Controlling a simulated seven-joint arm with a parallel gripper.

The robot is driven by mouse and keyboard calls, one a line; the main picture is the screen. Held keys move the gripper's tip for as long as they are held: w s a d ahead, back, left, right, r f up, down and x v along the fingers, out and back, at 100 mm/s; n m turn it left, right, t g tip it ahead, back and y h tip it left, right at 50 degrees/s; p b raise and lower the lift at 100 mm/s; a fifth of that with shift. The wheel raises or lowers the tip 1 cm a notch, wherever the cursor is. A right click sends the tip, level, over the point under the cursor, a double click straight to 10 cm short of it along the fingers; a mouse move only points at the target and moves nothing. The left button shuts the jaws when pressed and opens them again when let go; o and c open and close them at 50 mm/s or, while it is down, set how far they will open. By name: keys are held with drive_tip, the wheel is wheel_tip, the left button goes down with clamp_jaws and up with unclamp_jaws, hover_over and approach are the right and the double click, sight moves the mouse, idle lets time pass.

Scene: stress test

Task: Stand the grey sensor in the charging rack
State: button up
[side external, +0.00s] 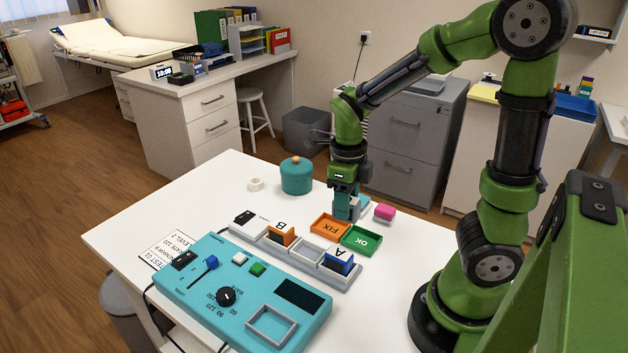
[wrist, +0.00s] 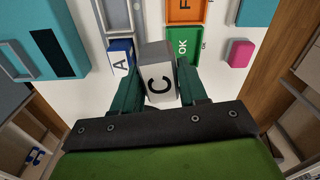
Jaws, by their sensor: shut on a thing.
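The grey sensor (wrist: 158,58), with a white face marked C, sits between the fingers of my gripper (wrist: 158,82) in the wrist view. My gripper is shut on it. In the side view my gripper (side external: 346,211) points down over the table behind the rack, and the sensor is mostly hidden by the fingers. The grey charging rack (side external: 343,280) lies along the back of the teal console. It holds an orange sensor marked B (side external: 281,235) and a blue sensor marked A (side external: 339,261), with an open slot (side external: 308,250) between them.
An orange FIX tray (side external: 329,227) and a green OK tray (side external: 361,240) lie just behind the rack. A pink block (side external: 385,212) and a teal lidded pot (side external: 296,177) stand further back. The teal console (side external: 205,290) fills the table's front. The table's left back is mostly clear.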

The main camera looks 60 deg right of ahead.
drive_tip(key=w+a+r+m, duration=0.1)
drive_tip(key=w+a, duration=0.4)
drive_tip(key=a, duration=0.2)
drive_tip(key=shift+m, duration=0.3)
drive_tip(key=f, duration=0.9)
drive_tip(key=shift+d+f, duration=0.15)
drive_tip(key=shift+d, duration=0.05)
drive_tip(key=shift+f, duration=0.15)
drive_tip(key=o, duration=1.1)
